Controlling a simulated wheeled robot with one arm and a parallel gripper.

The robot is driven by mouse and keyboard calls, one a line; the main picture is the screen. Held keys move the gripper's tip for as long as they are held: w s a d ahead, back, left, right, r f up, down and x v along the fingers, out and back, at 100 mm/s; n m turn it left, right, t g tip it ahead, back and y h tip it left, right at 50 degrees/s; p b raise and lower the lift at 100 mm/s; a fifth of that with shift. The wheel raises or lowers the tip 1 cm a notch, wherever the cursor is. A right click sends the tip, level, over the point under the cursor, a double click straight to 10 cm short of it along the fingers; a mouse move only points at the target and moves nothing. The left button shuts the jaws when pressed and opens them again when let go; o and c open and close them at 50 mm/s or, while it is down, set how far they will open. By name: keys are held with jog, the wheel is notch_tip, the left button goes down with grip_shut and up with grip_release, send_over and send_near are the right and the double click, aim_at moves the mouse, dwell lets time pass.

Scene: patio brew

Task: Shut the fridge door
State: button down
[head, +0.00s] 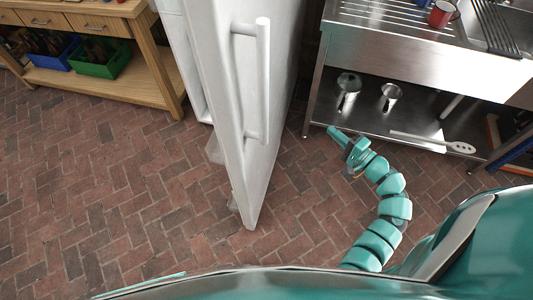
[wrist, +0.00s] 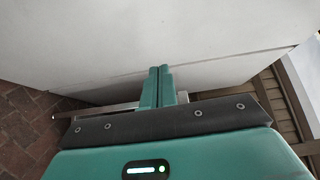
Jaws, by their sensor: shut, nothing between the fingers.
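The white fridge door (head: 228,75) stands open in the head view, its edge swung out toward me. Its vertical bar handle (head: 262,80) is on the right-hand face. My gripper (head: 333,131) is to the right of the door, apart from the handle, in front of the steel sink unit. In the wrist view my gripper (wrist: 158,70) is shut with its fingers together and empty. A large white surface (wrist: 150,35) fills the upper part of that view, with a seam across it; I cannot tell whether the fingertips touch it. The fridge's interior is mostly hidden behind the door.
A steel sink unit (head: 420,65) stands at the right, with metal jugs (head: 348,90) and a slotted spoon (head: 433,142) on its lower shelf. A wooden bench (head: 150,70) with blue and green crates stands at the left. The brick floor (head: 100,190) at the left is clear.

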jog(key=s+a+n+g+y, duration=0.6)
jog(key=s+a+g, duration=0.2)
jog(key=s+a, duration=0.2)
jog(key=p, duration=0.3)
send_near(250, 149)
jog(key=x, duration=0.5)
jog(key=shift+a+r, duration=0.1)
jog(key=shift+r, duration=0.15)
jog(key=shift+x, duration=0.85)
jog(key=shift+a+f, duration=0.1)
jog(key=shift+a, duration=0.05)
